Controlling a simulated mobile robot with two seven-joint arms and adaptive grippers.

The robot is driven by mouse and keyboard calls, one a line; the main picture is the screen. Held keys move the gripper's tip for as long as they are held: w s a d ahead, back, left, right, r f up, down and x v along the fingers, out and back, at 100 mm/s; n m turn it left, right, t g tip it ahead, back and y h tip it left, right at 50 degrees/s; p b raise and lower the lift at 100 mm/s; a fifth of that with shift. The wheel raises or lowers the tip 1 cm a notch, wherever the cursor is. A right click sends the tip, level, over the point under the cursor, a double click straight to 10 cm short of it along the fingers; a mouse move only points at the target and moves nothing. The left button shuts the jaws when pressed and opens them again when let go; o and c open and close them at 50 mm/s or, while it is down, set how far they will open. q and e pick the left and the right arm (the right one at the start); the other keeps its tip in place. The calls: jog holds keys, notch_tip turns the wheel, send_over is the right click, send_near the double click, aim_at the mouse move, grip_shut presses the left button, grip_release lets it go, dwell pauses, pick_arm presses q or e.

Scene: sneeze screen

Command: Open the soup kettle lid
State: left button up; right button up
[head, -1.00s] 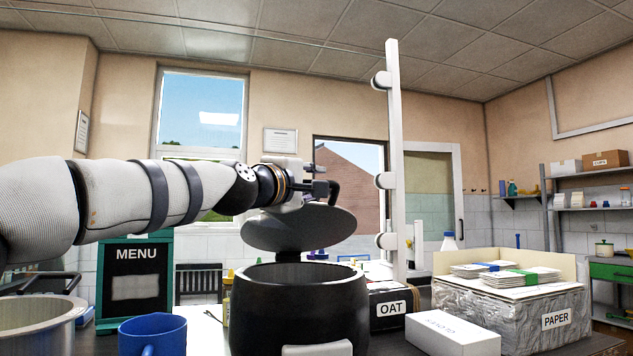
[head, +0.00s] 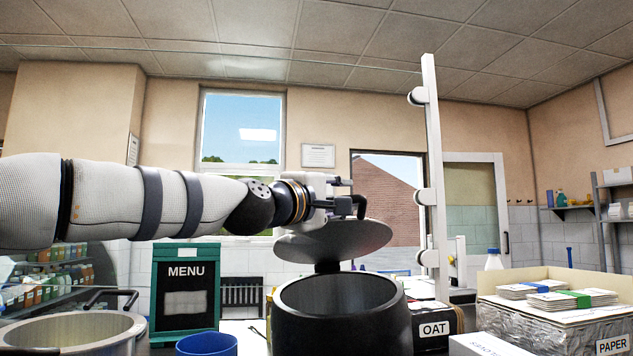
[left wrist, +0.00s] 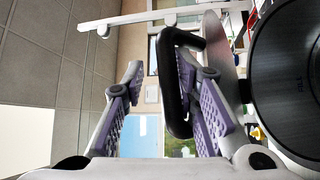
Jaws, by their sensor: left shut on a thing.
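The soup kettle (head: 340,322) is a black round pot on the counter, low in the middle of the head view, its mouth uncovered. Its grey round lid (head: 325,246) is raised and tilted above the rim, joined at the back by a dark hinge. My left gripper (head: 342,200) is above the lid, shut on its black loop handle (head: 361,207). In the left wrist view the handle (left wrist: 172,90) lies between the purple finger pads, against the right one; the lid shows edge-on (left wrist: 222,85) beside the kettle (left wrist: 290,80). My right gripper is out of view.
A steel pot (head: 75,335) and a blue mug (head: 206,345) stand left of the kettle, before a MENU board (head: 185,290). A white post (head: 434,170) rises behind it at right. An OAT box (head: 436,325) and a PAPER box (head: 560,325) stand to the right.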

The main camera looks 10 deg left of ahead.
pick_arm(q)
jog(key=s+a+r, duration=0.1)
jog(key=s+a, duration=0.2)
jog(key=s, duration=0.3)
jog(key=shift+s+a+r, duration=0.15)
jog(key=shift+s+a, duration=0.05)
jog(key=shift+s, duration=0.1)
jog(key=shift+c, duration=0.5)
